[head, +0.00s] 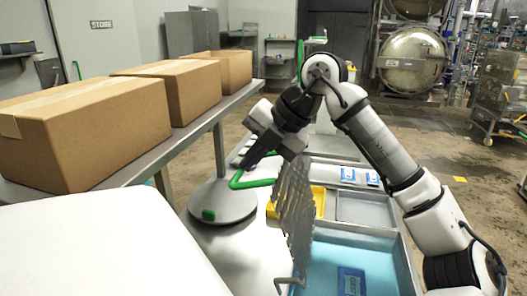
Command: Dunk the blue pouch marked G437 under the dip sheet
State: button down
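The perforated metal dip sheet (295,215) stands tilted steeply up over the left side of the blue water basin (385,262). A green bent bar (250,183) shows to the left of the sheet; I cannot tell whether it joins it. My gripper (246,167) reaches down to the bar's left end. Its fingers are dark and small here, so I cannot tell whether they are shut on it. A blue pouch (351,282) lies in the basin, to the right of the sheet; its marking is too small to read. Two blue and white pouches (347,174) (373,177) lie behind the basin.
A yellow tray (318,201) and a grey tray (362,208) sit behind the basin. Cardboard boxes (90,132) fill the left shelf. A white surface (90,250) fills the lower left.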

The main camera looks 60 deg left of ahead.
jog(key=shift+s+f, duration=0.1)
jog(key=shift+f, duration=0.1)
jog(key=shift+r, duration=0.1)
jog(key=v, duration=1.4)
jog(key=shift+w+p, duration=0.25)
jog(key=shift+p, duration=0.2)
jog(key=shift+d, duration=0.1)
